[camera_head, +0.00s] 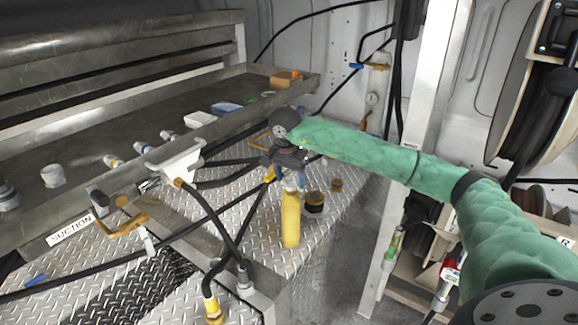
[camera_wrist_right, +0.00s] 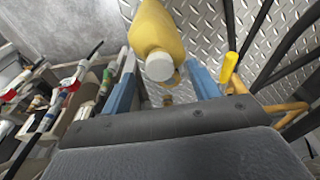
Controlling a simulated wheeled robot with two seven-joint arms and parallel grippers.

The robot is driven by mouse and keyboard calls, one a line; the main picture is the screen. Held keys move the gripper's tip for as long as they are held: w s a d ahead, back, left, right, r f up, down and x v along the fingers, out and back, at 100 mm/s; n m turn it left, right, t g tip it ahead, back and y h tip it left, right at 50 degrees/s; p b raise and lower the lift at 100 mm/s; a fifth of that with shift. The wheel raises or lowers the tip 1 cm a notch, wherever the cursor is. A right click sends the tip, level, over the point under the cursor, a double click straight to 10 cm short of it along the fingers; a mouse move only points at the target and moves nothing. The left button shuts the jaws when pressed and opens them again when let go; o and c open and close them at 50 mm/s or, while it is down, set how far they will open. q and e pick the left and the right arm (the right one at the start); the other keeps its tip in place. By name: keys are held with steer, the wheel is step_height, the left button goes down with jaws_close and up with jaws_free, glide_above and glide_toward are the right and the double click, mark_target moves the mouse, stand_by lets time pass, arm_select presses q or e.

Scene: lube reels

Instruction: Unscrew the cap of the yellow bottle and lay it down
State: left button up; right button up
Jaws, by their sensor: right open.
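The yellow bottle (camera_head: 291,222) stands upright on the diamond-plate deck, near its right front edge. In the right wrist view the bottle (camera_wrist_right: 158,27) shows with its pale, greyish-white cap (camera_wrist_right: 159,67) towards the camera. Whether a finger touches the cap cannot be told. My left gripper is in neither view.
A dark round container (camera_head: 314,203) stands close to the right of the bottle. Black hoses and a white funnel-like fitting (camera_head: 175,158) lie to the left. A metal tray (camera_head: 225,122) runs behind. Bare deck (camera_head: 262,228) shows just left of the bottle.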

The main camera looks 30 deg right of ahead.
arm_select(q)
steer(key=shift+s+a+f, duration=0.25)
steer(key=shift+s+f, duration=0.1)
arm_select(e)
steer(key=shift+f, duration=0.6)
steer(key=shift+d, duration=0.1)
steer(key=c, duration=1.1)
steer(key=shift+o, duration=0.2)
steer(key=shift+f+n+b, duration=0.2)
steer(key=shift+n+b, duration=0.4)
steer(key=n+b, duration=0.2)
steer(key=n, duration=0.1)
steer(key=shift+t+b, duration=0.3)
steer(key=shift+b, duration=0.05)
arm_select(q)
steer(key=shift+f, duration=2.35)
arm_select(e)
steer(key=shift+r+n+y, duration=0.15)
steer(key=shift+n+y, duration=0.15)
steer(key=shift+n, duration=0.2)
arm_select(q)
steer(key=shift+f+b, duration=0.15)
steer(key=shift+b, duration=0.25)
